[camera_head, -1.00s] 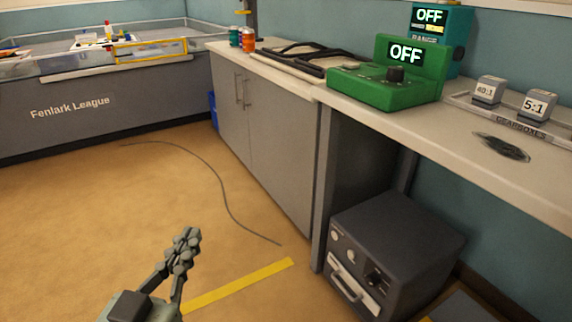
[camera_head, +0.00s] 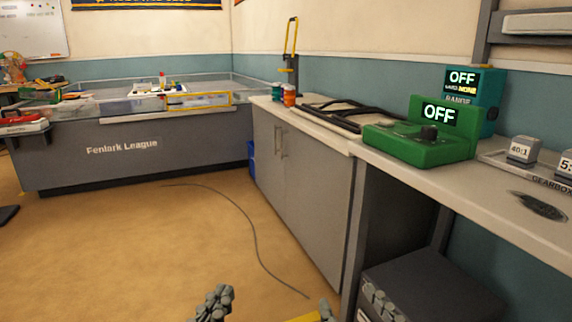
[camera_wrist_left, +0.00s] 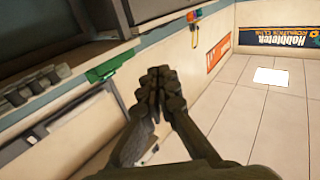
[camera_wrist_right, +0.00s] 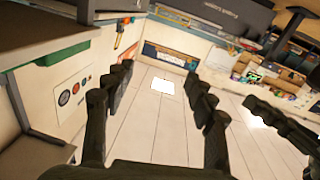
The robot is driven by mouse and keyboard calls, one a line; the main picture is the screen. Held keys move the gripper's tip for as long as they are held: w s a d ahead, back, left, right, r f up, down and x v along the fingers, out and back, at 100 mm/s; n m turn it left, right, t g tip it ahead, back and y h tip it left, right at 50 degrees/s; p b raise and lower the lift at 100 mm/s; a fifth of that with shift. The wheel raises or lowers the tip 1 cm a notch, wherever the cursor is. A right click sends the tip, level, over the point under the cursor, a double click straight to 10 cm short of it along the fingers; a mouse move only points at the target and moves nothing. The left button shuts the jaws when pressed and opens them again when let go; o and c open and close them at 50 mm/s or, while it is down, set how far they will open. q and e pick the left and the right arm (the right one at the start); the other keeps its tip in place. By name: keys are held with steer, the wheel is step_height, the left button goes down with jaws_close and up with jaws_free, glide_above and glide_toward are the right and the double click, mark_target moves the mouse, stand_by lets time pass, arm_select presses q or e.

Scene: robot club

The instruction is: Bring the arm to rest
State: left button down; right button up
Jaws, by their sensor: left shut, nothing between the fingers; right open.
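My left gripper (camera_head: 215,303) shows at the bottom edge of the head view, over the floor, with its fingers together. In the left wrist view its fingers (camera_wrist_left: 162,82) meet with nothing between them. Only a small tip, which seems to be my right gripper (camera_head: 326,309), shows at the bottom of the head view. In the right wrist view the right gripper (camera_wrist_right: 160,82) has its fingers wide apart and empty. Most of both arms is out of the head view.
A worktop (camera_head: 405,172) on the right holds a green unit (camera_head: 420,146) reading OFF and gearbox blocks (camera_head: 522,150). A dark box (camera_head: 430,285) stands below. A cable (camera_head: 250,228) lies on the open floor (camera_head: 130,250). The Fenlark League table (camera_head: 75,160) stands behind.

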arm_select(q)
steer(key=s+a+f+g+y+p, duration=0.1)
steer(key=a+f+g+y+p, duration=0.2)
steer(key=f, duration=0.5)
steer(key=a+f+g+y+p, duration=0.1)
steer(key=a+f+g+p, duration=0.25)
steer(key=f, duration=0.45)
arm_select(e)
steer(key=s+d+f+m+g+h, duration=0.1)
steer(key=d+f+g+h, duration=0.15)
steer(key=f, duration=0.45)
steer(key=s+d+f+m+g+h, duration=0.1)
steer(key=d+f+g, duration=0.3)
steer(key=f, duration=0.3)
arm_select(q)
steer(key=s+a+f+n+g+y+p, duration=0.2)
steer(key=s+a+f+g+y+p, duration=0.1)
steer(key=s+a+f+g, duration=0.5)
steer(key=s+a+f, duration=0.3)
steer(key=f, duration=0.1)
steer(key=shift+s+f, duration=0.15)
arm_select(e)
steer(key=s+d+f+g+h, duration=0.3)
steer(key=s+d+f+g, duration=0.5)
steer(key=s+d+f, duration=0.2)
step_height(320, 180, down, 2)
steer(key=shift+s+f+m, duration=0.1)
steer(key=shift+s+m, duration=0.3)
steer(key=shift+d, duration=0.1)
